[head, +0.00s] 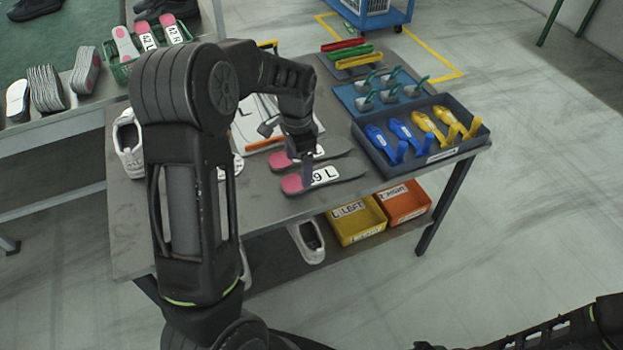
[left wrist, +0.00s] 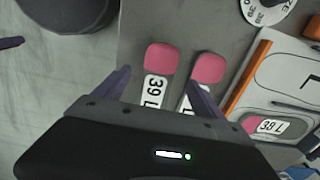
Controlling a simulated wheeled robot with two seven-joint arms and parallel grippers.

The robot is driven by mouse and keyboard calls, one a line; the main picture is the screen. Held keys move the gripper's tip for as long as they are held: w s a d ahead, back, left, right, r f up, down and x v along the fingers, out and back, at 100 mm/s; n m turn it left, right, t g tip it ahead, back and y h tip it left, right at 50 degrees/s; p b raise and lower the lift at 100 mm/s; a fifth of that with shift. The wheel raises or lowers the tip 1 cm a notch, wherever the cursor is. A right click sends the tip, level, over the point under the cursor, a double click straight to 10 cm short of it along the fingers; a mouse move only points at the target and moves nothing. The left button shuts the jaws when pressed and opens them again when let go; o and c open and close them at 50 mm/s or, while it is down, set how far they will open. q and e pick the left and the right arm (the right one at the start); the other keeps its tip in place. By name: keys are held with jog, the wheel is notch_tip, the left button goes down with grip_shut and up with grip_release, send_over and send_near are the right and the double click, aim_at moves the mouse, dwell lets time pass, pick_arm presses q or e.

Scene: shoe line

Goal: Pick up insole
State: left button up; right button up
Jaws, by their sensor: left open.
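Two grey insoles with pink heels lie side by side on the grey table. The front insole (head: 349,169) carries a white "39 L" label. The other insole (head: 333,156) lies just behind it. My left gripper (head: 305,168) is open, over the heel half of the pair. In the left wrist view, the "39 L" insole (left wrist: 161,60) shows between my spread purple fingers (left wrist: 162,88). The second insole (left wrist: 209,68) is partly covered by the right finger. Whether the fingers touch either insole cannot be told. My right arm shows at bottom right, its gripper not visible.
A blue-grey tray (head: 443,158) with blue and yellow shoe-shaped tools stands to the right. A white board with an orange edge (left wrist: 290,75) lies beside the insoles. Yellow (head: 358,222) and orange (head: 404,203) bins sit below.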

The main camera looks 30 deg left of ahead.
aim_at(299, 181)
pick_arm(q)
notch_tip(299, 181, down, 5)
jog(key=shift+s+p, duration=0.1)
jog(key=shift+p, duration=0.3)
dwell(0.4)
jog(key=c, duration=1.4)
jog(key=shift+r, duration=0.15)
jog(key=shift+c, duration=0.2)
notch_tip(299, 181, up, 10)
jog(key=shift+b, duration=0.4)
